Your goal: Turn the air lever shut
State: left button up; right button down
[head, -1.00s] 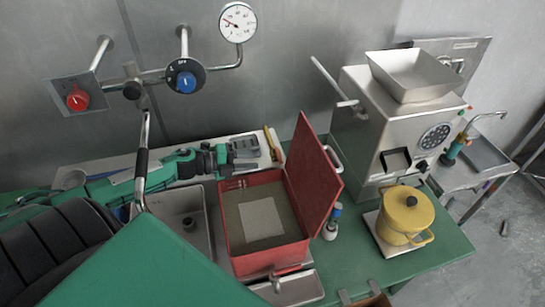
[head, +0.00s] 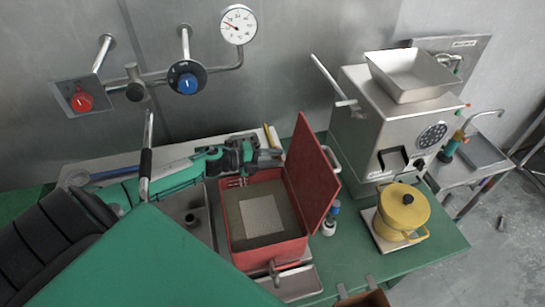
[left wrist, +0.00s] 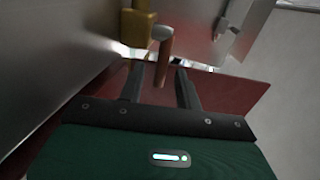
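An orange-brown handle (left wrist: 164,45) stands beside a yellow block (left wrist: 138,28) in the left wrist view; it looks like the air lever, though I cannot be sure. In the head view a thin yellow-orange bar (head: 268,136) shows behind the red box, probably the same part. My left gripper (head: 281,157) reaches right along the wall, behind the open box. In the left wrist view its two fingers (left wrist: 160,82) are apart, with the handle's lower end showing between them. Contact cannot be told. My right gripper is not in view.
The red box (head: 268,252) has its lid (head: 313,178) raised just right of my left gripper. A metal grinder (head: 375,125) and yellow pot (head: 402,212) stand further right. Wall pipes carry red (head: 81,101) and blue (head: 187,83) knobs. A black-grip lever (head: 146,163) crosses before my left arm.

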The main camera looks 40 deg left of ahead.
pick_arm(q)
jog(key=c, duration=0.6)
grip_shut()
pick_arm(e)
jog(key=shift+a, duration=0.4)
